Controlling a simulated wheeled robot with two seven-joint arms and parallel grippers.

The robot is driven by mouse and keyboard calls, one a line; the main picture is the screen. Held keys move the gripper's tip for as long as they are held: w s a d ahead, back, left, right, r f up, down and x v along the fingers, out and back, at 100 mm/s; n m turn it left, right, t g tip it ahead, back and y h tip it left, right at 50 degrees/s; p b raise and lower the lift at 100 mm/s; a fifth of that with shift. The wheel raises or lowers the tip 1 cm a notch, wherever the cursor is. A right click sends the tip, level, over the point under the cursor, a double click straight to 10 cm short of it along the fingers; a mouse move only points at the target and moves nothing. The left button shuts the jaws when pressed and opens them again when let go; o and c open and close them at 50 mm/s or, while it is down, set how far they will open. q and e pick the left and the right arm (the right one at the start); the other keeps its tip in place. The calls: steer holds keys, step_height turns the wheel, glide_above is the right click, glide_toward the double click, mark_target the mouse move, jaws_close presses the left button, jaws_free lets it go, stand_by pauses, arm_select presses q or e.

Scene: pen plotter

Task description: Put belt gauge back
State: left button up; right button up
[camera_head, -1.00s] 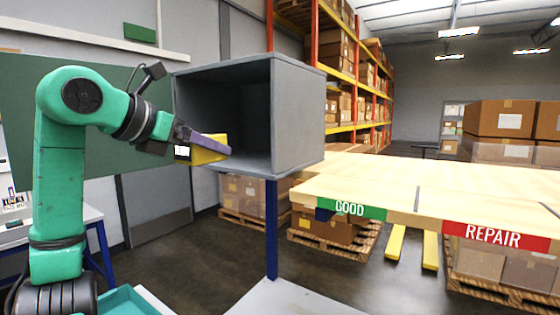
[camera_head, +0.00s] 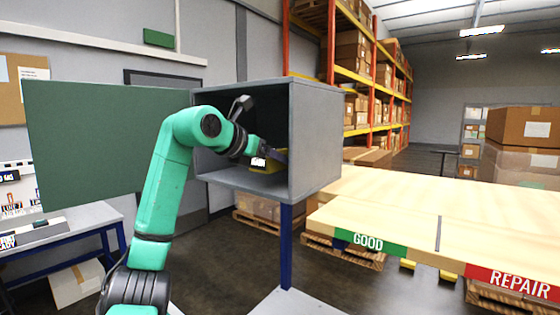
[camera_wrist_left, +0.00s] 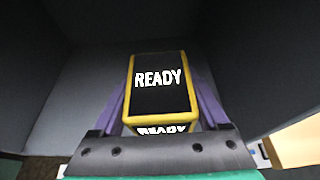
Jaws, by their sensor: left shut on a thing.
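The belt gauge (camera_wrist_left: 160,86) is a yellow-framed block with a dark screen reading "READY". In the left wrist view it sits between the purple fingers of my left gripper (camera_wrist_left: 163,100), which is shut on it. In the head view the gauge (camera_head: 260,163) and my left gripper (camera_head: 273,158) are inside the opening of a grey open-fronted box (camera_head: 315,140) on a blue post. The gauge appears raised above the box floor, though the exact gap is hard to tell. My right gripper is not in view.
A green panel (camera_head: 100,145) stands left of the box. A side table (camera_head: 60,235) stands at far left. The box interior around the gauge looks empty.

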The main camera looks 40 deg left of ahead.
mark_target(280, 181)
arm_select(q)
steer(key=w, duration=0.1)
steer(key=w+p, duration=0.1)
steer(key=w, duration=0.1)
steer(key=shift+w+a+f, duration=0.15)
steer(key=shift+w+a, duration=0.05)
steer(key=shift+w, duration=0.1)
step_height(280, 181, down, 3)
steer(key=shift+f+b, duration=0.2)
steer(key=shift+b, duration=0.1)
steer(key=shift+s+r, duration=0.1)
steer(key=shift+s, duration=0.05)
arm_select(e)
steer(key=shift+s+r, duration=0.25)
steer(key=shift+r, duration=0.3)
arm_select(q)
steer(key=o, duration=1.6)
steer(key=shift+d+f, duration=0.1)
steer(key=shift+f, duration=0.1)
steer(key=shift+r, duration=0.3)
steer(key=b+v, duration=0.2)
steer(key=v, duration=0.2)
steer(key=shift+s, duration=0.45)
steer(key=v, duration=0.7)
steer(key=shift+s+r, duration=0.15)
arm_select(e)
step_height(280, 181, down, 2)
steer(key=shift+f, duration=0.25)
